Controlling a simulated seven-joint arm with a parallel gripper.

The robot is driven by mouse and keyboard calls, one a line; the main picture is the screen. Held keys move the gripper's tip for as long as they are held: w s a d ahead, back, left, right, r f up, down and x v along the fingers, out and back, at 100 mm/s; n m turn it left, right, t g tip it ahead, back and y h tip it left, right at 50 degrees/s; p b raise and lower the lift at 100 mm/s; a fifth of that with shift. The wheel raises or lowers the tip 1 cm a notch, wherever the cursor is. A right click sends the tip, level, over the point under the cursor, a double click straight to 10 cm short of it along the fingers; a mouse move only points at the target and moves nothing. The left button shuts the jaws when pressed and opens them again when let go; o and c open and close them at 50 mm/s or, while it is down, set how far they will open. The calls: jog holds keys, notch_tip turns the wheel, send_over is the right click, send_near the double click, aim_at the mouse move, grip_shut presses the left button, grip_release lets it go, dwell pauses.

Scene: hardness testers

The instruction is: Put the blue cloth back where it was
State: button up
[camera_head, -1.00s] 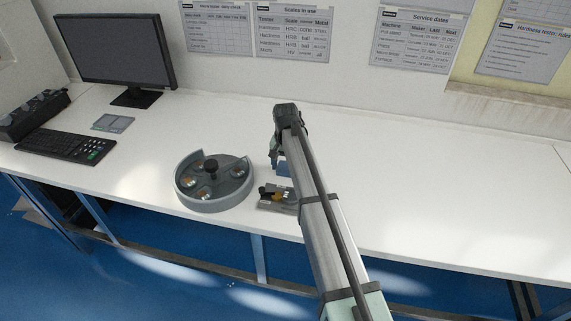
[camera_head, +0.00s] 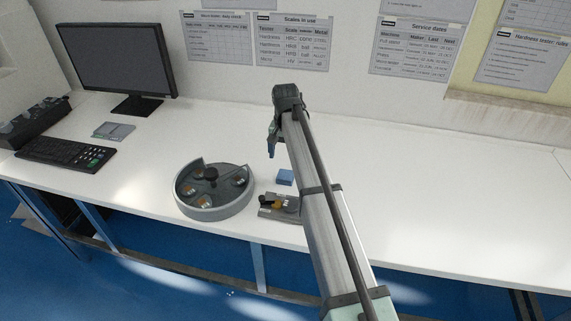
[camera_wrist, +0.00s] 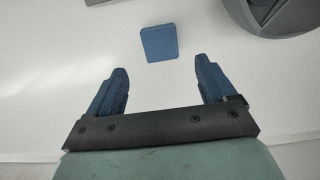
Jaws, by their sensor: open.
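The blue cloth (camera_head: 285,177) is a small folded square lying flat on the white bench, just behind the small grey device and right of the round grey tray. In the wrist view the cloth (camera_wrist: 159,43) lies alone on the white surface, beyond the fingertips and between their lines. My gripper (camera_head: 271,150) is above the bench, up and to the left of the cloth in the head view. In the wrist view my gripper (camera_wrist: 162,72) shows two blue fingers wide apart with nothing between them. It does not touch the cloth.
The keyboard (camera_head: 66,152), monitor (camera_head: 117,58) and a flat grey item (camera_head: 114,131) are at left. The bench's right side is clear.

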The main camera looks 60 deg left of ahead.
jog(key=shift+r, duration=1.75)
